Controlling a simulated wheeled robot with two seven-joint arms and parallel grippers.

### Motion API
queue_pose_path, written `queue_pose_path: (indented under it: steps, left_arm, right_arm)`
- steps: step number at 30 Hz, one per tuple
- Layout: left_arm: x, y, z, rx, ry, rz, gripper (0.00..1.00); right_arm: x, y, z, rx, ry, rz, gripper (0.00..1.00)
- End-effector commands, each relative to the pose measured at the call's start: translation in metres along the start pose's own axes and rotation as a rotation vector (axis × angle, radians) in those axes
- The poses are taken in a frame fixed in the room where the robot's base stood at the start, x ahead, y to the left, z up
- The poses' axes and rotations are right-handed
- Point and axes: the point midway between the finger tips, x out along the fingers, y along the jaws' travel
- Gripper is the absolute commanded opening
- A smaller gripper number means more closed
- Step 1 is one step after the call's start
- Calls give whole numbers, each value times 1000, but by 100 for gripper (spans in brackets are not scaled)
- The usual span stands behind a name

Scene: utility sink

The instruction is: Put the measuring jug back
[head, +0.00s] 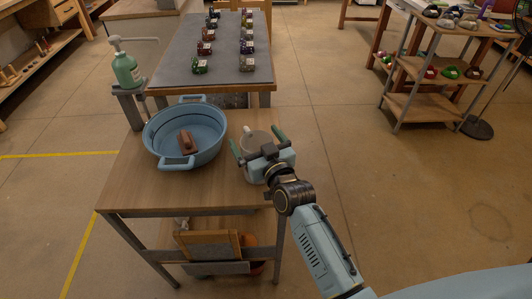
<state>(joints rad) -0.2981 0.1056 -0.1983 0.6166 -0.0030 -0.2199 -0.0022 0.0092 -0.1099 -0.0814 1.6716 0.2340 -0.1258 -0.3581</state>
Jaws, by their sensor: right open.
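A pale grey measuring jug (257,139) stands on the right part of the wooden sink table, close to its right edge. My right gripper (256,138) is open over the jug, with its green-tipped fingers spread on either side of the jug's upper part. The hand hides much of the jug, and I cannot tell whether the fingers touch it. My left gripper is not in view.
A blue basin (156,146) with a brown block (187,142) in it stands left of the jug. A green pump bottle (125,70) is behind it. A grey-topped table (222,79) with several small items stands beyond. A shelf rack (429,92) is at the right.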

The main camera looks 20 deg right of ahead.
Motion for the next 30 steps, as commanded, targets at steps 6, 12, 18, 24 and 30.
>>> queue_pose_path:
  steps: [6,12,18,24,30]
  left_arm:
    - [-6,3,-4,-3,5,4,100]
    - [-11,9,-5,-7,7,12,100]
    - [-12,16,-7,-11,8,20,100]
    - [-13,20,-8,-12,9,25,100]
    - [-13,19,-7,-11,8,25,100]
  right_arm:
    - [-40,0,2,-2,-5,0,99]
    - [-81,0,1,-2,-4,-1,99]
    - [-107,0,1,0,-3,-1,99]
    - [-116,0,0,0,-1,-1,99]
    - [-116,0,1,-1,-1,-1,99]
